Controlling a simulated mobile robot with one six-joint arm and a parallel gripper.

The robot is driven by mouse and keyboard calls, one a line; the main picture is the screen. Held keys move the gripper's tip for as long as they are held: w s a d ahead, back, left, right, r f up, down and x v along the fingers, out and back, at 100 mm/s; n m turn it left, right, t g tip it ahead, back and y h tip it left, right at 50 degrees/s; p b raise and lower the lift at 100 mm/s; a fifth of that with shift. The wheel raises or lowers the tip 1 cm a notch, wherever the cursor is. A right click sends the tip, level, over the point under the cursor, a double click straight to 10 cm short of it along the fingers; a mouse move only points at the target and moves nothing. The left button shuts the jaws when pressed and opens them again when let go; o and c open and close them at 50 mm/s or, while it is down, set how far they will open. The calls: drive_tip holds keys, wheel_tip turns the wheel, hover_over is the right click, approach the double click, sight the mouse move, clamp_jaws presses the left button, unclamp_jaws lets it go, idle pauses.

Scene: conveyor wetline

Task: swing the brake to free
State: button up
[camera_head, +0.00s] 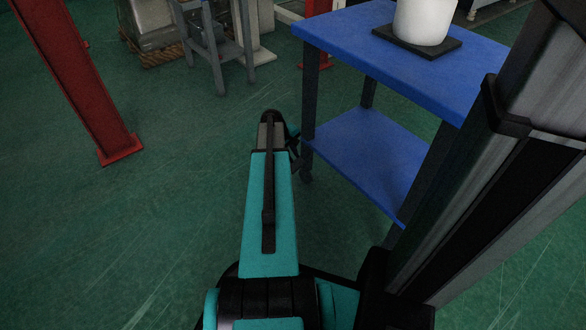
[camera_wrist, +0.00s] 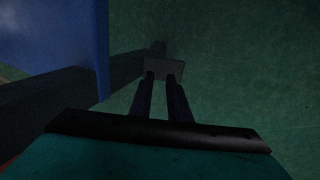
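A blue two-shelf trolley (camera_head: 365,150) with dark legs stands right of my arm in the head view. A small dark caster (camera_head: 306,178) shows at the foot of its near-left leg. In the wrist view a dark leg (camera_wrist: 120,72) runs to a dark round end (camera_wrist: 158,47). Beside that end is a small grey plate (camera_wrist: 165,67), which may be the brake; I cannot tell its setting. My gripper (camera_wrist: 161,77) has two dark fingers apart, with their tips over the plate's near edge. I cannot tell whether they touch it.
A white container (camera_head: 424,20) stands on a dark mat (camera_head: 417,40) on the trolley's top shelf. A red post (camera_head: 75,80) stands at the left, and a grey stand (camera_head: 215,45) is at the back. The green floor between them is clear.

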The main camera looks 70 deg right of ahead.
drive_tip(key=shift+o, duration=1.2)
drive_tip(key=shift+r, duration=0.1)
drive_tip(key=p+v, duration=0.5)
drive_tip(key=v, duration=0.2)
